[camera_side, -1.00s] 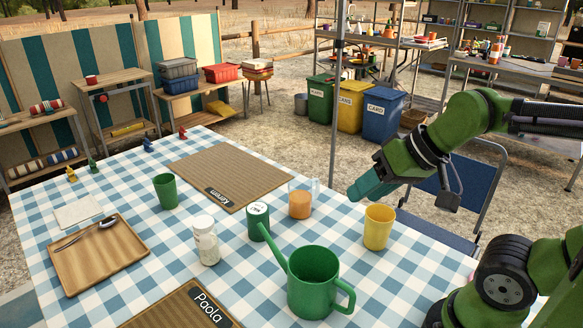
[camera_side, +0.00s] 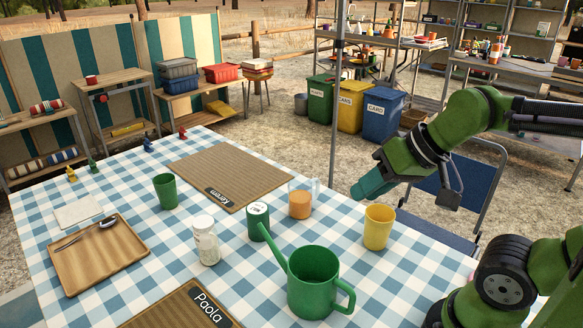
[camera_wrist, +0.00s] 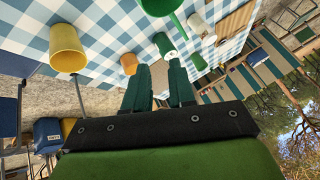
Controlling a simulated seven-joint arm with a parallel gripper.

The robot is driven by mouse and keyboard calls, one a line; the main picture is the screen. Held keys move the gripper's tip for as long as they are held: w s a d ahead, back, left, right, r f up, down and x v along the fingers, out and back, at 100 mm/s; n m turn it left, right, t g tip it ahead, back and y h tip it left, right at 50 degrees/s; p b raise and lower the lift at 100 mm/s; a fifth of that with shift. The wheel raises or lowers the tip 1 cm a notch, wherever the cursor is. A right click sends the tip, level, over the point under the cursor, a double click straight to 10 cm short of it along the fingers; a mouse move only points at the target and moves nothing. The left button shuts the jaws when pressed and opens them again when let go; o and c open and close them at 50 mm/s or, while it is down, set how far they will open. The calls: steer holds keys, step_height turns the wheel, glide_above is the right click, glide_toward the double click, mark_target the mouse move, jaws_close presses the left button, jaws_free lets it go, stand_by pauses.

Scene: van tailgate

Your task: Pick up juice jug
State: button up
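The juice jug (camera_side: 300,203) is a clear jug with orange juice in it, standing upright on the checkered table between the green can and the yellow cup. In the wrist view its orange body (camera_wrist: 129,63) shows just beyond the left finger. My gripper (camera_side: 357,192) hangs in the air to the right of the jug, above the table edge side, apart from it. In the wrist view my gripper (camera_wrist: 159,76) has its two green fingers spread with a gap between them and nothing held.
A yellow cup (camera_side: 378,228) stands close to the right of the jug. A green can (camera_side: 258,222) and a green watering can (camera_side: 313,283) stand left and in front. A white-lidded jar (camera_side: 206,242), green cup (camera_side: 166,191) and Keren placemat (camera_side: 228,170) lie farther left. A metal pole (camera_side: 336,120) rises behind the jug.

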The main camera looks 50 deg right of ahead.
steer(key=w+d+r+m+t+y, duration=0.2)
steer(key=w+d+m+y, duration=0.25)
steer(key=d+m, duration=0.5)
steer(key=w+d+r+m+t+y, duration=0.25)
steer(key=w+d+m, duration=0.3)
steer(key=m, duration=0.65)
steer(key=s+d+m+t+h, duration=0.2)
steer(key=d+m+t, duration=0.4)
steer(key=d, duration=0.6)
steer(key=shift+g, duration=0.65)
steer(key=f, duration=0.8)
steer(key=a+f, duration=0.1)
steer(key=f, duration=1.6)
steer(key=shift+w+a+f, duration=0.15)
steer(key=shift+w+f, duration=0.15)
steer(key=shift+f, duration=0.05)
steer(key=shift+w+a+f, duration=0.1)
steer(key=shift+w+f, duration=0.05)
steer(key=shift+f, duration=0.1)
steer(key=x, duration=1.1)
steer(key=shift+r, duration=0.1)
steer(key=shift+x, duration=2.8)
steer(key=shift+r, duration=0.1)
